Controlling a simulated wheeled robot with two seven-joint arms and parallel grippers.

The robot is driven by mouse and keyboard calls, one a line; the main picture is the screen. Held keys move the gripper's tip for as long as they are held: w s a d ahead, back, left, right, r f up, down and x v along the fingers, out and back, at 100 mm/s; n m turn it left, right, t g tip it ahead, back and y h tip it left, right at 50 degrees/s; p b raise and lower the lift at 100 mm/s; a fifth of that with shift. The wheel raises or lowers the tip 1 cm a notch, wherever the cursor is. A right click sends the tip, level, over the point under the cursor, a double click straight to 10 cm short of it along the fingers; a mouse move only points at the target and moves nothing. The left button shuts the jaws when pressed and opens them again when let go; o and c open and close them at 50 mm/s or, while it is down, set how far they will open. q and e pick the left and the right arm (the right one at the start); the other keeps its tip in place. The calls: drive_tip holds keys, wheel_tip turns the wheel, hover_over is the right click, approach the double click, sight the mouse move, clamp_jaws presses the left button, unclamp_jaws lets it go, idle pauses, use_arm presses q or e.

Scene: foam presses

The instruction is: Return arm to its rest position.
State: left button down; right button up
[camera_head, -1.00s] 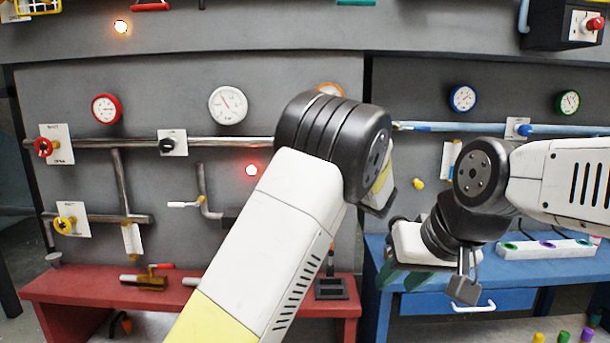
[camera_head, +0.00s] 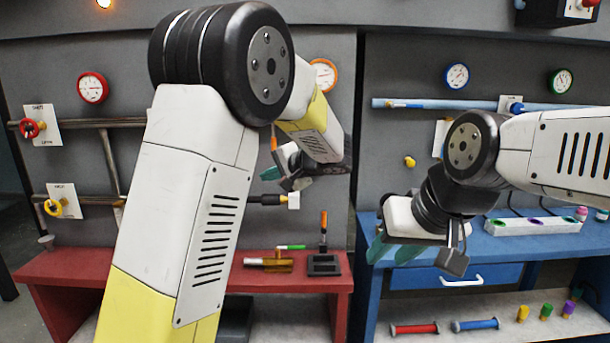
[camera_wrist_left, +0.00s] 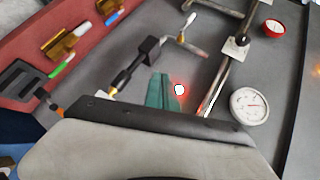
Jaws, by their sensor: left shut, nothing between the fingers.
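My left arm (camera_head: 190,190) rises from the bottom and bends at a black elbow. Its gripper (camera_head: 301,184) hangs beyond the elbow, in front of the grey panel and above the red bench; it is partly hidden. In the left wrist view, the left gripper's green fingers (camera_wrist_left: 162,92) are together and empty, in front of the panel. My right gripper (camera_head: 396,252) is at the right, pointing down in front of the blue bench. Its two green fingers look apart, with nothing seen between them.
The red bench (camera_head: 60,267) holds a brass part (camera_head: 278,262) and a black stand (camera_head: 323,265). Pipes, a red gauge (camera_head: 93,88) and valves line the panel. The blue bench (camera_head: 560,245) stands at the right.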

use_arm(q)
drive_tip(key=s+a+f+n+g+h, duration=0.2)
drive_tip(key=s+a+g, duration=0.1)
drive_tip(key=s+a, duration=0.45)
drive_tip(key=s+d+n+h, duration=0.1)
drive_tip(key=s+h, duration=0.3)
drive_tip(key=s, duration=0.8)
drive_tip(key=s+d+n+h, duration=0.1)
drive_tip(key=s+n+h, duration=0.2)
drive_tip(key=s, duration=1)
drive_tip(key=shift+s+d+r+n+h, duration=0.25)
drive_tip(key=shift+n+h, duration=0.05)
drive_tip(key=shift+h, duration=0.9)
